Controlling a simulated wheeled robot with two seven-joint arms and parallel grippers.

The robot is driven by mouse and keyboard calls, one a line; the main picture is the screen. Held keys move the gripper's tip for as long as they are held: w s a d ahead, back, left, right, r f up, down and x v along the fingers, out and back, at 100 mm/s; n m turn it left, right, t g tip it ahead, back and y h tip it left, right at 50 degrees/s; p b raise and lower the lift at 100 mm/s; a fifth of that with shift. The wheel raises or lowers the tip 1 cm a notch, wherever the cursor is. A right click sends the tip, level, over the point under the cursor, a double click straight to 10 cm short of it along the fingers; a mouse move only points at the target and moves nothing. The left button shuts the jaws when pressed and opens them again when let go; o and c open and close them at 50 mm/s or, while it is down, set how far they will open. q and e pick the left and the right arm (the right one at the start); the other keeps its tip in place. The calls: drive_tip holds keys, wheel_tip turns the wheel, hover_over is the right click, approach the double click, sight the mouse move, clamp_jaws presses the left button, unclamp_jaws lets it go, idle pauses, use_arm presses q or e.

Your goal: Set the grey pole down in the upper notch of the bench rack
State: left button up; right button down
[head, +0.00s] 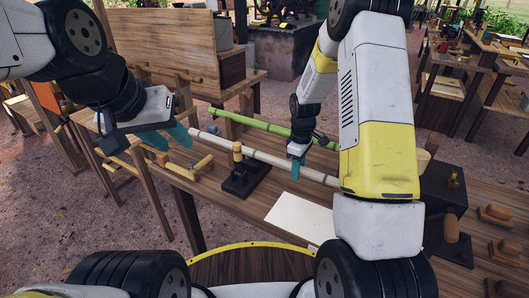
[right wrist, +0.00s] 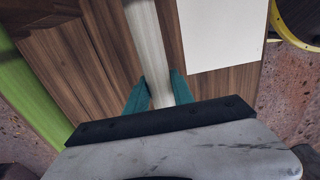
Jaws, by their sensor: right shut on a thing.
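The grey pole (head: 258,155) is a long, pale, jointed rod slanting over the bench, with its left end near my left gripper and its right end behind my right arm. My right gripper (head: 297,163) is shut on it. In the right wrist view the pole (right wrist: 148,45) runs between the teal fingers (right wrist: 158,93). My left gripper (head: 146,142) has its teal fingers spread, with nothing seen between them. Wooden bars and pegs (head: 198,164) at the bench's left end may be part of the rack. I cannot make out its upper notch.
A green pole (head: 262,126) lies behind the grey one; it also shows in the right wrist view (right wrist: 28,85). A black stand with a wooden post (head: 243,177) stands in front of the grey pole. A white sheet (head: 300,217) and wooden blocks (head: 497,213) lie on the bench (head: 215,205).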

drive_tip(key=shift+r, duration=1.9)
wheel_tip(320, 180, up, 13)
idle(0.4)
drive_tip(key=w+d, duration=0.7)
drive_tip(key=w, duration=0.3)
drive_tip(key=w+d, duration=0.6)
drive_tip(key=w, duration=0.4)
drive_tip(key=shift+w+d, duration=0.15)
drive_tip(key=shift+d, duration=0.2)
idle(1.0)
drive_tip(key=shift+f, duration=0.2)
idle(0.3)
drive_tip(key=shift+f, duration=1.5)
